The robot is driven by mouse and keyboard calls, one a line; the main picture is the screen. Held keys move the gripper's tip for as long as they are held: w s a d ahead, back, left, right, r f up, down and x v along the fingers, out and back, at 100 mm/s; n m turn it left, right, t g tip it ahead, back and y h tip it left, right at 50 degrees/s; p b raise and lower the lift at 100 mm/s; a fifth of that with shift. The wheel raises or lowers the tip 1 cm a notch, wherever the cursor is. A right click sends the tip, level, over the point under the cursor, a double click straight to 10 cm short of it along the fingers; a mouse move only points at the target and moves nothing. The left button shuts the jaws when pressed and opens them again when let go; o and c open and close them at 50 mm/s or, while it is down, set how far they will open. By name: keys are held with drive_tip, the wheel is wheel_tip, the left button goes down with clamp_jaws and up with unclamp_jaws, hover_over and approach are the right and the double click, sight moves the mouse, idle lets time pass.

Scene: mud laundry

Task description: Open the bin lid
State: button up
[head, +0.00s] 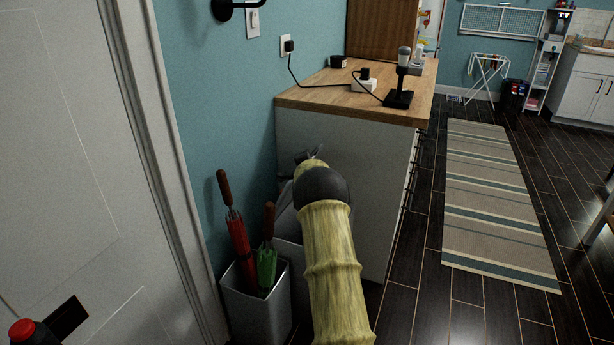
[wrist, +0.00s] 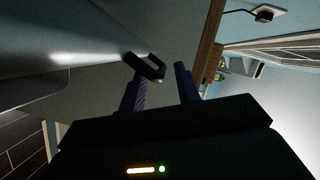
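The grey bin (head: 288,228) stands against the wall beside the cabinet, mostly hidden by my arm in the head view. In the wrist view a smooth grey surface, apparently the bin lid (wrist: 60,60), fills the left side. A dark loop-shaped handle (wrist: 150,68) sticks out from its edge. My gripper (wrist: 160,72) is open, its two fingers apart. The handle is at the left fingertip and reaches into the gap between the fingers; I cannot tell whether they touch. In the head view my gripper (head: 313,155) is small and partly hidden behind my wrist. The lid looks shut, though its edge is hard to see.
An umbrella stand (head: 252,312) with a red and a green umbrella is close in front of the bin. A white cabinet with a wooden countertop (head: 330,99) stands just behind. A white door (head: 70,150) is at left. Floor and a striped rug (head: 490,190) lie open at right.

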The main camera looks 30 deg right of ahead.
drive_tip(key=p+v, duration=0.1)
drive_tip(key=v, duration=1.3)
drive_tip(key=shift+f, duration=0.1)
idle(0.3)
